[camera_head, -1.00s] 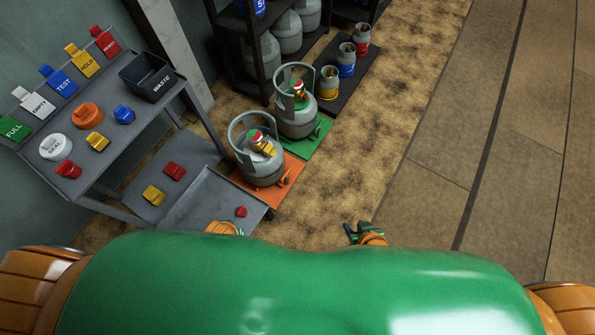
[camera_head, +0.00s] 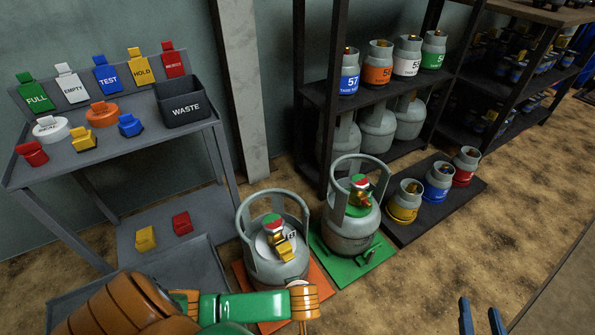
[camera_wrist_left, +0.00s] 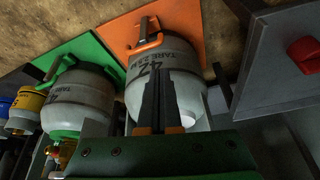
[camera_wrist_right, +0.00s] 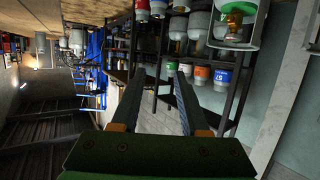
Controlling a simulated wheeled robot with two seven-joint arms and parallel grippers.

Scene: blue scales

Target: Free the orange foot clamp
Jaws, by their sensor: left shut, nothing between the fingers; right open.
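The orange scale plate (camera_head: 322,279) stands on the floor under a grey gas cylinder (camera_head: 276,264) with a ring collar. The orange foot clamp (camera_wrist_left: 146,44) shows in the left wrist view on that plate, close against the cylinder's foot, with a dark upright lever. In the head view my left arm hides it. My left gripper (camera_wrist_left: 160,76) is shut and empty, its fingertips in front of the cylinder's side, apart from the clamp in the picture. My right gripper (camera_head: 482,306) is open and empty over the floor at lower right; its fingers also show in the right wrist view (camera_wrist_right: 159,76).
A green plate (camera_head: 322,254) with its own clamp and cylinder stands right beside the orange one. A grey cart (camera_head: 50,175) with tags, caps and a waste bin (camera_head: 186,102) is at left. Dark shelves (camera_head: 310,140) stand behind. Floor is free at right.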

